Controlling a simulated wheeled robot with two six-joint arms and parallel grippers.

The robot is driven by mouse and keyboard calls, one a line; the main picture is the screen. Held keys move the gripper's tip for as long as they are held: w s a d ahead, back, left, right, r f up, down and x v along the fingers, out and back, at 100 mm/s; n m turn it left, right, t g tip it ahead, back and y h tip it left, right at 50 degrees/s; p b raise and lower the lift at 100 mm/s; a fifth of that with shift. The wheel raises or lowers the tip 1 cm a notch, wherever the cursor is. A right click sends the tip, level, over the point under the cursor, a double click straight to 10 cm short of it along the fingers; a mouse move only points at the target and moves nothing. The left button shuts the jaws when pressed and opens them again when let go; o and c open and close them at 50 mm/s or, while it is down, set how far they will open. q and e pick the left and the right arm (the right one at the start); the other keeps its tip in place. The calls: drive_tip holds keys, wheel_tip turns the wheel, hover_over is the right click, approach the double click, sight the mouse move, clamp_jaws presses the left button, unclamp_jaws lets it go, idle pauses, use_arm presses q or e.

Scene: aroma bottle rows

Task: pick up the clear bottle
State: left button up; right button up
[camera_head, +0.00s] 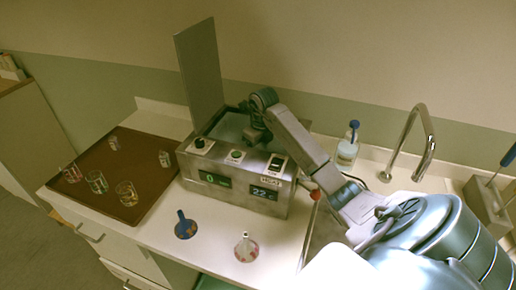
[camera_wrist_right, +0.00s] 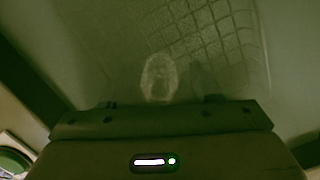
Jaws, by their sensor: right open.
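The clear bottle (camera_wrist_right: 160,78) shows faintly in the right wrist view, a pale see-through outline above the grid floor of the bath. In the head view it is hidden by the bath's walls and my arm. My right gripper (camera_head: 256,134) hangs over the open bath in the head view. In the right wrist view my right gripper (camera_wrist_right: 160,101) is open, its two small fingertips apart, with the bottle between and just beyond them. I cannot tell whether they touch it. My left gripper is not in view.
The metal bath (camera_head: 233,189) has a front panel with displays, and its lid (camera_head: 200,72) stands up at the left. A brown tray (camera_head: 128,148) holds several glass vessels. A blue-topped bottle (camera_head: 347,148) stands by the tap (camera_head: 430,135).

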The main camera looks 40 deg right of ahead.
drive_tip(key=c, duration=1.1)
